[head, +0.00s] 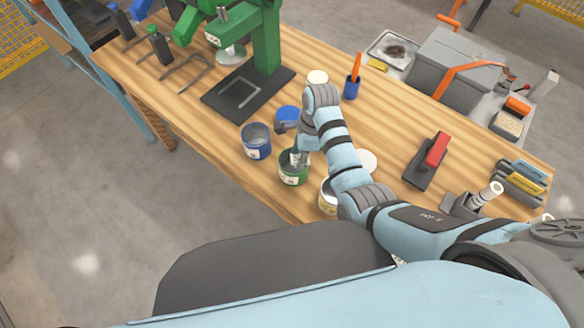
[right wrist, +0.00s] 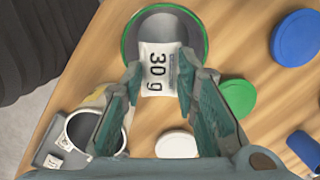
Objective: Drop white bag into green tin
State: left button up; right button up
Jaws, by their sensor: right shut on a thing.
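The white bag (right wrist: 158,66), printed "30 g", is held between the fingertips of my right gripper (right wrist: 160,78). The bag is at the mouth of the green tin (right wrist: 126,42), its upper part overlapping the tin's grey inside in the right wrist view. In the head view my right gripper (head: 299,155) points down over the green tin (head: 293,176), which stands near the table's front edge. The arm covers part of the tin's mouth there. I cannot tell how deep the bag is in the tin. My left gripper is not in view.
A blue tin (head: 256,150) stands left of the green tin, a yellow-labelled tin (head: 327,204) to its right. Blue (right wrist: 298,38), green (right wrist: 237,97) and white (right wrist: 176,145) lids lie nearby. A green press (head: 265,45) and a red-handled tool (head: 436,150) are farther off.

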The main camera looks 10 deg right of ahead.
jog(key=o, duration=0.5)
jog(key=shift+w+f, duration=0.15)
jog(key=shift+w, duration=0.2)
jog(key=o, duration=0.4)
jog(key=shift+o, duration=0.5)
jog(key=shift+s, duration=0.2)
jog(key=shift+s+r, duration=0.1)
jog(key=shift+r, duration=0.15)
jog(key=shift+d+r, duration=0.1)
jog(key=shift+r, duration=0.25)
jog(key=r, duration=0.4)
jog(key=d+r, duration=0.1)
jog(key=r, duration=0.1)
jog(key=shift+s+r, duration=0.2)
jog(key=shift+r, duration=0.1)
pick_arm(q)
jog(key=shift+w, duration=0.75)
